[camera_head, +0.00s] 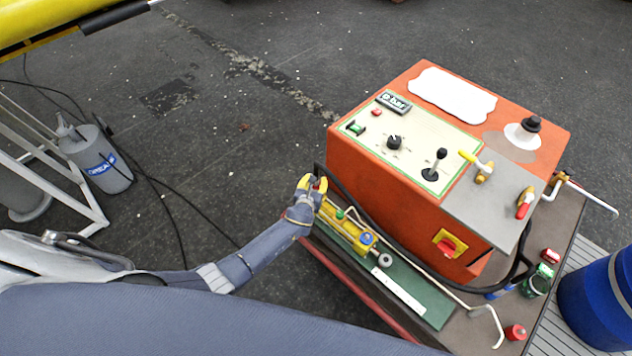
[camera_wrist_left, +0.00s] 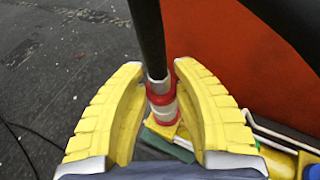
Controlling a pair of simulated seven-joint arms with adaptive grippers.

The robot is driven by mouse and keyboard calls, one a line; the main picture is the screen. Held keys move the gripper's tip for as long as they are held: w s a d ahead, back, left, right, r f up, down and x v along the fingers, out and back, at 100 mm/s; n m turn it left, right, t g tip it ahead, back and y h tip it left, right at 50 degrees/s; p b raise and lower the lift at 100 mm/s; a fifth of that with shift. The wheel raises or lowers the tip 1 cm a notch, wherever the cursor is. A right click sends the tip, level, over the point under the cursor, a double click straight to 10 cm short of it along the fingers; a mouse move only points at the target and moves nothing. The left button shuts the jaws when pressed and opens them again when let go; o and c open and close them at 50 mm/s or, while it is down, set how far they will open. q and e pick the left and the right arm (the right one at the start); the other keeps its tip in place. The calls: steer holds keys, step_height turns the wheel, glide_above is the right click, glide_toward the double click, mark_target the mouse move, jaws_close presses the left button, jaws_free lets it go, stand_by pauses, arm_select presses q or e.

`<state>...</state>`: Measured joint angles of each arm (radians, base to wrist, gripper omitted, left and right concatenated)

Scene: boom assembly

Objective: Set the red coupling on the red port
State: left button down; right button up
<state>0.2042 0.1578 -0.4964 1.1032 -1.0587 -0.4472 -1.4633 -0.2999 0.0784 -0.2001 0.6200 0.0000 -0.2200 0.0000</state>
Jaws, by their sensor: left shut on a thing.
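My left gripper (camera_head: 313,183) is at the left front corner of the orange machine, over the far end of a yellow hand pump (camera_head: 350,232). In the left wrist view its yellow fingers (camera_wrist_left: 161,98) stand around the red coupling (camera_wrist_left: 158,95), which hangs at the end of a black hose (camera_wrist_left: 148,35). The gripper is shut on the coupling. Below the coupling's red ring are a pale band, more red and a yellow part (camera_wrist_left: 166,130). I cannot single out the red port or tell whether the coupling touches it. My right gripper is not in view.
The orange machine (camera_head: 390,190) has levers and two valves on top. A black hose (camera_head: 398,238) runs along its front. A blue drum (camera_head: 600,300) stands right; a grey canister (camera_head: 97,160) stands left.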

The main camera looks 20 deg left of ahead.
arm_select(q)
steer(key=shift+f, duration=0.25)
steer(key=c, duration=1.3)
jaws_free()
steer(key=shift+s, duration=0.1)
steer(key=v, duration=1)
steer(key=shift+s, duration=0.35)
steer(key=shift+r, duration=0.15)
